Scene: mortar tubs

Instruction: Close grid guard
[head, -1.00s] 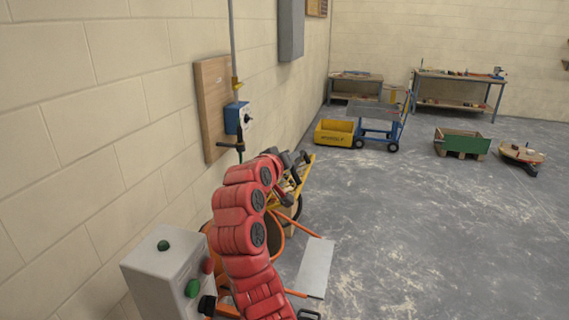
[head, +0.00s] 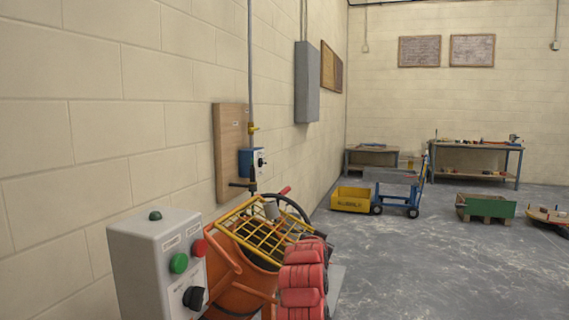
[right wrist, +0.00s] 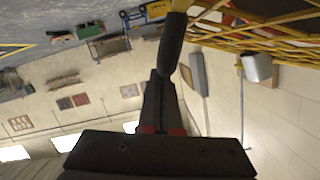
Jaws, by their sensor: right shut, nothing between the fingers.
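The yellow grid guard (head: 262,232) sits tilted at the top of the orange mixer tub (head: 228,262) in the head view. I cannot tell whether it touches the rim. In the right wrist view the guard's yellow bars (right wrist: 275,38) fill the top right, and a dark grip on a yellow bar (right wrist: 172,48) hangs at my fingertips. My right gripper (right wrist: 160,82) is shut and empty, its tips close to or touching that grip. In the head view my red arm stands in front of the mixer and the gripper is hidden. My left gripper is not in view.
A grey control box (head: 150,262) with green and red buttons stands at the front left. A wooden board (head: 230,150) with a blue socket box (head: 247,161) is on the wall. A yellow tub (head: 351,199), blue cart (head: 398,200) and green crate (head: 486,207) stand farther back.

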